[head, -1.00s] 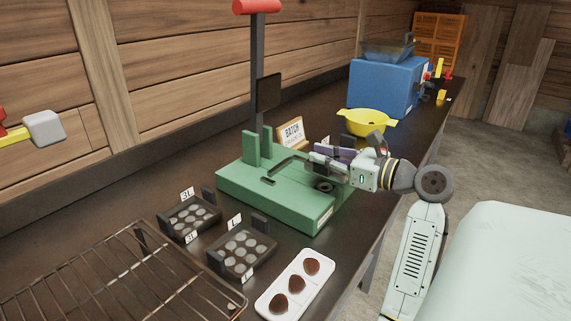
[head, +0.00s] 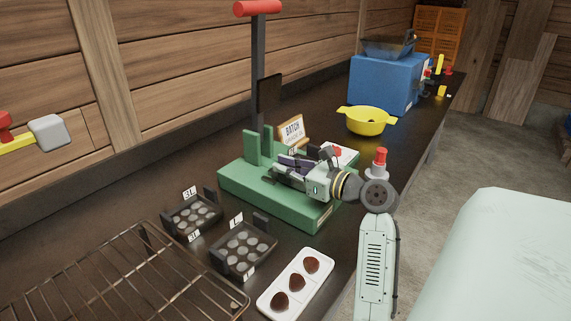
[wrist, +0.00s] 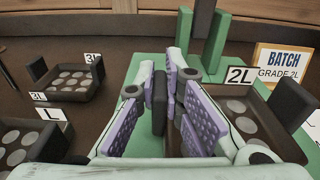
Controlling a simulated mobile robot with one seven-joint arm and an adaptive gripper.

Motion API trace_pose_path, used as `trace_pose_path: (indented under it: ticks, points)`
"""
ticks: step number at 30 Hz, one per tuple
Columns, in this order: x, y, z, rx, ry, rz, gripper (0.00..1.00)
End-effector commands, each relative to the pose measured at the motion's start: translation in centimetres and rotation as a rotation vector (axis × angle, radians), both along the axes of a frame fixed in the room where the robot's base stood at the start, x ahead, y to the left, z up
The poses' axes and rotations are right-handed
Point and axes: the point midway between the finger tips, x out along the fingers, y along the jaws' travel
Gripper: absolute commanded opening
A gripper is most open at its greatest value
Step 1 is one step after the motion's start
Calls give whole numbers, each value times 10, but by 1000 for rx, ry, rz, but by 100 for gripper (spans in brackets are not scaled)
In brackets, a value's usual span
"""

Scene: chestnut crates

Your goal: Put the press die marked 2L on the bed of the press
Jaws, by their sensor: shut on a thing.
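The green press (head: 245,185) stands on the counter with a dark column and a red handle (head: 257,8). My gripper (head: 290,170) is over its base, beside the column. In the wrist view my purple-padded gripper (wrist: 165,115) is shut on a dark upright end tab (wrist: 160,100). The die marked 2L (wrist: 262,122), a dark tray with round grey cavities, extends to the right behind my finger. Its label (wrist: 239,75) and other tab (wrist: 288,105) show. Green base shows around it. I cannot tell whether it touches the bed.
Dies marked 3L (head: 168,222) and L (head: 220,262) sit left of the press, beside a wire rack (head: 120,285). A white tray (head: 270,305) with brown pieces is in front. The batch sign (head: 292,130) and yellow bowl (head: 370,122) stand behind; a blue machine (head: 380,85) is farther back.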

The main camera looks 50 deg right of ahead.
Motion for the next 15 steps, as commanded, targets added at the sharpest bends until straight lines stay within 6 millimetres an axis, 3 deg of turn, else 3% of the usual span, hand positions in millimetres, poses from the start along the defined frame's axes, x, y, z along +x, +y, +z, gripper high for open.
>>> trace_pose_path:
  ticks: [5, 6, 15]
  points:
    - [0, 0, -1, -1, -2, 0, 0]
    - [0, 0, -3, 0, 0, 0, 10]
    - [0, 0, -3, 0, 0, 0, 29]
